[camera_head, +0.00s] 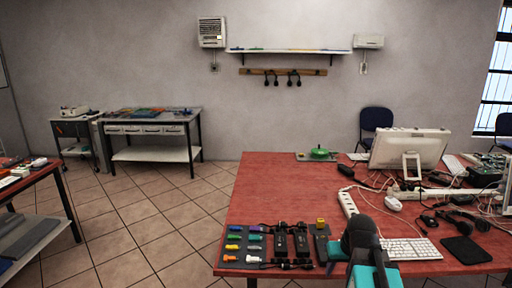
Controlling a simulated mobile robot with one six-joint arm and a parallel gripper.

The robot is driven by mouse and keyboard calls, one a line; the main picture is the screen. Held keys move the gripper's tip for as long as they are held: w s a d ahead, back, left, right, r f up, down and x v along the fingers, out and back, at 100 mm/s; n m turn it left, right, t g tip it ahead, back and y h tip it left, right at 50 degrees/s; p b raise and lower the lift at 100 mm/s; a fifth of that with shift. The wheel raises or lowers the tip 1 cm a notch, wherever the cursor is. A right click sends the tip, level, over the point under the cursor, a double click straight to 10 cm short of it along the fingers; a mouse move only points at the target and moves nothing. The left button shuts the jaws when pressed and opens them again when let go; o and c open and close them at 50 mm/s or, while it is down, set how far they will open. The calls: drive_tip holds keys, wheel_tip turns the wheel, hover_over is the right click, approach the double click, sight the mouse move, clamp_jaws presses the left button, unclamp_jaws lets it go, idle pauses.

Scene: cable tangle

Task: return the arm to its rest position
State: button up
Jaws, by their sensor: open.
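Part of my arm (374,272), dark grey and teal, rises from the bottom edge in front of the red table (285,195). It overlaps the table's near edge and hides part of it. I cannot make out gripper fingers in this view, and I see nothing held.
A dark mat (238,261) with coloured connectors and black adapters lies close left of my arm. The table's left middle is clear. Tiled floor (150,225) is open on the left.

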drive_tip(key=s+a+f+g, duration=0.2)
drive_tip(key=s+a+f, duration=0.15)
drive_tip(key=f, duration=0.45)
drive_tip(key=s+a+f+n+g, duration=0.1)
drive_tip(key=s+a+f, duration=0.1)
drive_tip(key=s+f, duration=0.5)
drive_tip(key=s+a+f+g, duration=0.2)
drive_tip(key=a+f, duration=0.1)
drive_tip(key=f, duration=0.7)
drive_tip(key=s+a+f+g, duration=0.1)
drive_tip(key=s+f+g, duration=0.1)
drive_tip(key=s+f, duration=0.7)
drive_tip(key=s+a+f+g, duration=0.1)
drive_tip(key=s+f+g, duration=0.1)
drive_tip(key=s+f, duration=0.6)
drive_tip(key=shift+s+f+m, duration=0.35)
drive_tip(key=shift+s+m, duration=0.05)
drive_tip(key=shift+s, duration=2.5)
